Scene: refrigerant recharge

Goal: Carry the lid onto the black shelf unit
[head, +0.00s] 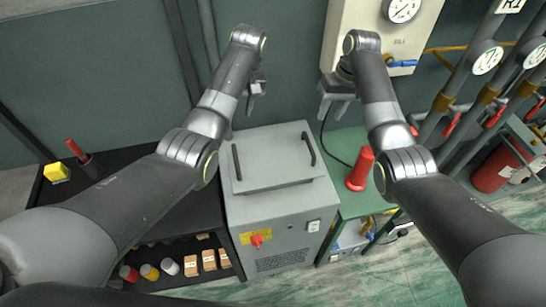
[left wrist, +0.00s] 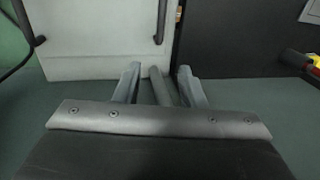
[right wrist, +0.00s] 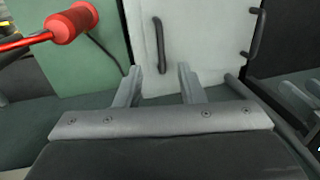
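The grey lid (head: 272,162) lies flat on top of the grey machine cabinet (head: 240,212), with a dark bar handle near its left and right edges. The black shelf unit (head: 130,215) stands left of the cabinet. My left gripper (head: 256,90) is open and empty, beyond the lid near the wall. My right gripper (head: 336,102) is open and empty, beyond the lid's right side. Neither touches the lid.
A yellow block (head: 56,172) and a red-handled tool (head: 80,155) are on the shelf's far left top; boxes and jars fill its lower level. A red cylinder (head: 359,170) stands on the green bench right of the cabinet. Pipes with gauges (head: 487,62) are at far right.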

